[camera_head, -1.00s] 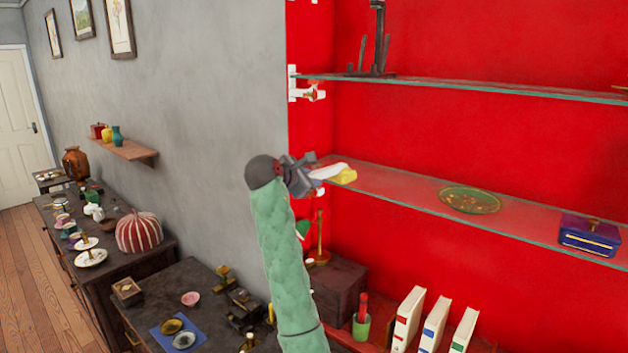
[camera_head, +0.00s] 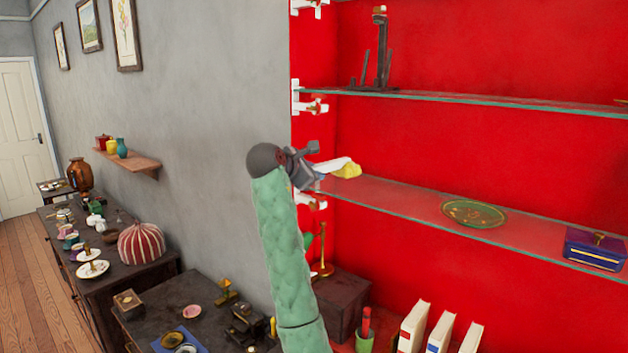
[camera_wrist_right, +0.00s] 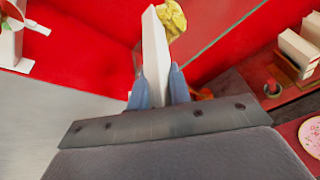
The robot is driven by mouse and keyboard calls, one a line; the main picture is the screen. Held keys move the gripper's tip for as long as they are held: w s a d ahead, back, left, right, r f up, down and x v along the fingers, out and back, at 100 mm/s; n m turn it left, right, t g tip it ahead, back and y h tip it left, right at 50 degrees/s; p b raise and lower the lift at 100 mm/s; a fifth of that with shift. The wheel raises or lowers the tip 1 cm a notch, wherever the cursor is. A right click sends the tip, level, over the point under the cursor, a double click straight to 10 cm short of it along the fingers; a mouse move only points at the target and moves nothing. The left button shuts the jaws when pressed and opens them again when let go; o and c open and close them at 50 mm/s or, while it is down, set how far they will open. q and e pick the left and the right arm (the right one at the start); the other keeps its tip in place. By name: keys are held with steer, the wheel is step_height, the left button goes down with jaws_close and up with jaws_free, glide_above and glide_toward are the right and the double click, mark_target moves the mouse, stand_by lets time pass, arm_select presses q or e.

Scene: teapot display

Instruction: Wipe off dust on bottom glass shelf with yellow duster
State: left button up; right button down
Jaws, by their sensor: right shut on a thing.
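The duster has a white handle and a yellow head (camera_head: 348,170). My right gripper (camera_head: 312,172) is shut on its handle, which also shows between the fingers in the right wrist view (camera_wrist_right: 158,85). The yellow head is at the left end of the bottom glass shelf (camera_head: 385,196), in front of the red wall. I cannot tell whether it touches the glass or hovers above it. The shelf surface looks hazy. My left gripper is not in view.
A green plate (camera_head: 474,213) and a blue box (camera_head: 596,249) stand on the bottom shelf. A dark stand (camera_head: 380,60) is on the glass shelf above. White binders (camera_head: 440,332) and a brass candlestick (camera_head: 322,262) are below. The shelf's left part is clear.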

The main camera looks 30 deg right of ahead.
steer(key=shift+r, duration=0.25)
steer(key=shift+r, duration=1.35)
